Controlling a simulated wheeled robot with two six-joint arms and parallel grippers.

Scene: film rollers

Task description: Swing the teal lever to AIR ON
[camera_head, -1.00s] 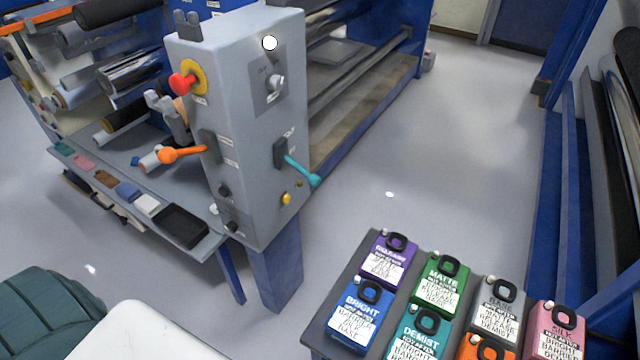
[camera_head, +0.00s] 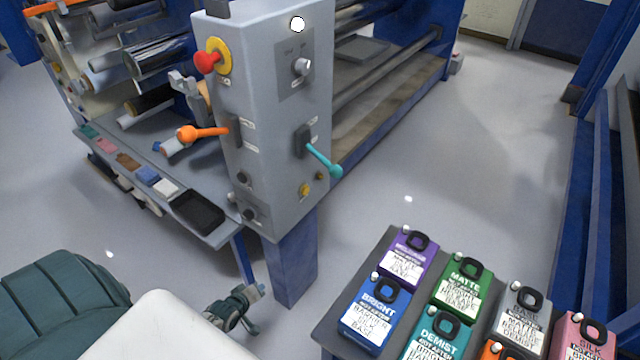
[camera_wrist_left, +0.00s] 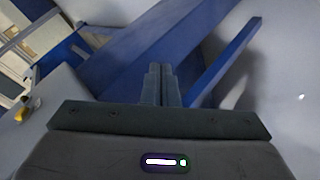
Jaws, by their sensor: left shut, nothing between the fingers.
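The teal lever (camera_head: 322,158) is on the right-hand face of the grey control box (camera_head: 270,190) in the head view. It slants down and to the right from a dark slotted plate. The small labels above and below the plate are too small to read. My left gripper (camera_head: 260,290) is low in the head view, below and left of the lever and clear of it. In the left wrist view its fingers (camera_wrist_left: 161,86) are together and empty, with blue beams beyond. The lever cannot be made out in the wrist view. My right gripper is not in view.
Coloured canisters (camera_head: 375,312) crowd the lower right. Floor right of the box is clear.

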